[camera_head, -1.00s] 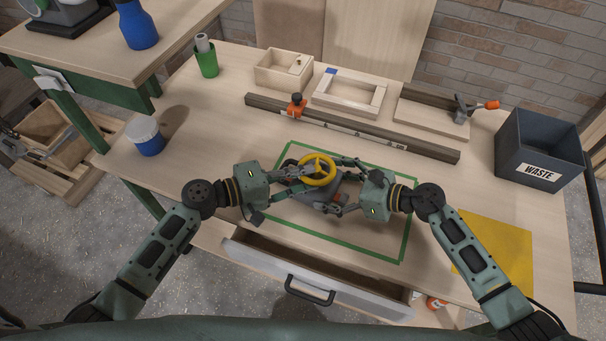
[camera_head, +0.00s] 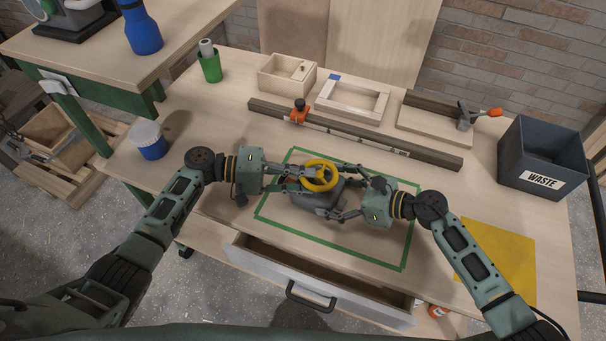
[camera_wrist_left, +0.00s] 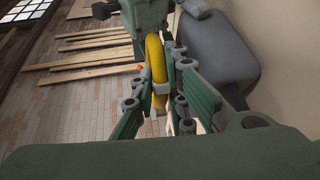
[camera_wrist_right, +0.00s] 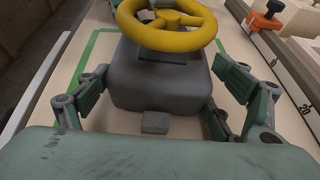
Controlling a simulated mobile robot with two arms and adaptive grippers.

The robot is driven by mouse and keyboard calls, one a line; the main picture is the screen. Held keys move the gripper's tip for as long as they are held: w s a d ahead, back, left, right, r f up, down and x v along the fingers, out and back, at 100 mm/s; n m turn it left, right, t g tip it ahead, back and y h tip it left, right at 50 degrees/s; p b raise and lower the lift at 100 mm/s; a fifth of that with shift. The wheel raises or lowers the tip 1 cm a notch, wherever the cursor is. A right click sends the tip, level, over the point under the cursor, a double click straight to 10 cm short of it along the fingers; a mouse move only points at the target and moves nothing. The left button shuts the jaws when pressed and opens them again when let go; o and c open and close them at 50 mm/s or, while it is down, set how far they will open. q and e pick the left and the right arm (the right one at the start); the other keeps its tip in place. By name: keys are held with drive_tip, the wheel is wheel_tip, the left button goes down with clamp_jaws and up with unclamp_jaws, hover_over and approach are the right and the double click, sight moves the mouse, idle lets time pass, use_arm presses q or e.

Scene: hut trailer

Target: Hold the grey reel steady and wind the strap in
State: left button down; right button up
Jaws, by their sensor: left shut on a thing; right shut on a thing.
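The grey reel (camera_head: 320,199) sits inside a green taped outline on the bench, with a yellow handwheel (camera_head: 333,181) on top. My left gripper (camera_head: 308,174) is shut on the left side of the wheel's rim. In the left wrist view the yellow rim (camera_wrist_left: 155,55) runs edge-on between the fingers. My right gripper (camera_head: 342,190) comes from the right with its fingers on both sides of the reel body. The right wrist view shows the grey body (camera_wrist_right: 150,85) between them, below the wheel (camera_wrist_right: 165,38). I cannot make out the strap clearly.
An open drawer (camera_head: 325,283) juts out below the bench's front edge. A long rail (camera_head: 390,146) with an orange clamp (camera_head: 299,111) lies behind the reel. A waste bin (camera_head: 541,158) and yellow sheet (camera_head: 497,262) are at right, a blue-and-white tub (camera_head: 149,141) at left.

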use_arm(q)
drive_tip(key=c, duration=2)
unclamp_jaws()
drive_tip(key=shift+a, duration=0.1)
drive_tip(key=a, duration=0.4)
drive_tip(key=a+r, duration=0.1)
drive_tip(key=a, duration=0.2)
drive_tip(key=s+a+r, duration=0.1)
drive_tip(key=a, duration=0.3)
drive_tip(key=shift+a, duration=0.35)
use_arm(e)
drive_tip(key=o, duration=1.3)
